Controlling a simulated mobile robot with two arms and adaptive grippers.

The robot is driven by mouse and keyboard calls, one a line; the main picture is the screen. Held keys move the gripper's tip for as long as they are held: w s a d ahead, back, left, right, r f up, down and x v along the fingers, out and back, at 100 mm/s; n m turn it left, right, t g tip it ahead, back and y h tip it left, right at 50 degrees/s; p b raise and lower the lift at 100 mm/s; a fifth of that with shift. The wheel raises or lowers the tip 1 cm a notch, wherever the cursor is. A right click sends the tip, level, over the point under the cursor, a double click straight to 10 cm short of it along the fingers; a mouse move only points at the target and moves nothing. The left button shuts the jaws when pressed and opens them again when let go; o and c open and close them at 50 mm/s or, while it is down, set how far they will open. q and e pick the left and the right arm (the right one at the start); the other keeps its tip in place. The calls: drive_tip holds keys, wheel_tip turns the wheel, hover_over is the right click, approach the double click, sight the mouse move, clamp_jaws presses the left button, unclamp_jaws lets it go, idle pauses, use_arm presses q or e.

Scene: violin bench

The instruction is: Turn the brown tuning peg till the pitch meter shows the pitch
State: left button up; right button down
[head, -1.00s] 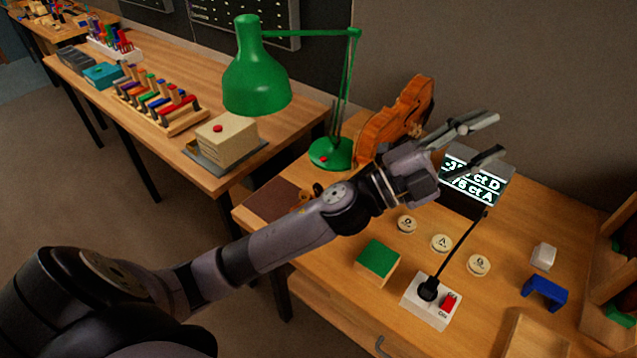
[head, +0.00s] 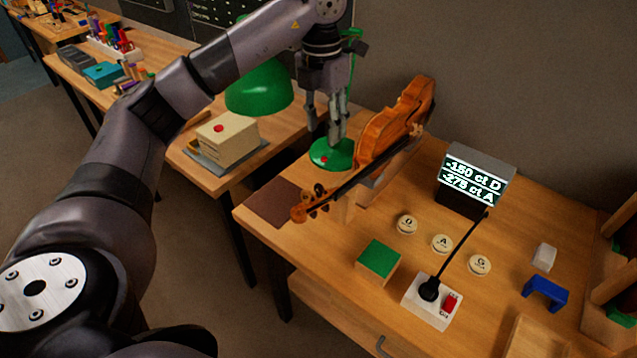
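The violin (head: 398,122) rests tilted on a wooden stand, its neck running down to the scroll (head: 299,213) at the lower left. Small dark tuning pegs (head: 319,190) stick out by the scroll; I cannot tell which one is the brown one. The pitch meter (head: 474,180) reads -150 ct D and -275 ct A. My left gripper (head: 325,132) points down over the green lamp's base, above and behind the pegs. Its fingers are apart with nothing between them. My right gripper is out of view.
The green lamp (head: 262,90) stands close behind my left gripper, partly covered by my arm. Round discs marked D (head: 407,224), A (head: 442,243) and G (head: 479,265) lie on the bench.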

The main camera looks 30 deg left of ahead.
use_arm(q)
drive_tip(key=a, duration=0.1)
hover_over(319, 185)
wheel_tip(319, 185, down, 5)
wheel_tip(319, 185, down, 10)
drive_tip(key=p, duration=0.2)
drive_tip(key=shift+f+p, duration=0.25)
drive_tip(key=shift+p, duration=0.15)
drive_tip(key=shift+f, duration=0.75)
drive_tip(key=shift+c, duration=0.4)
clamp_jaws()
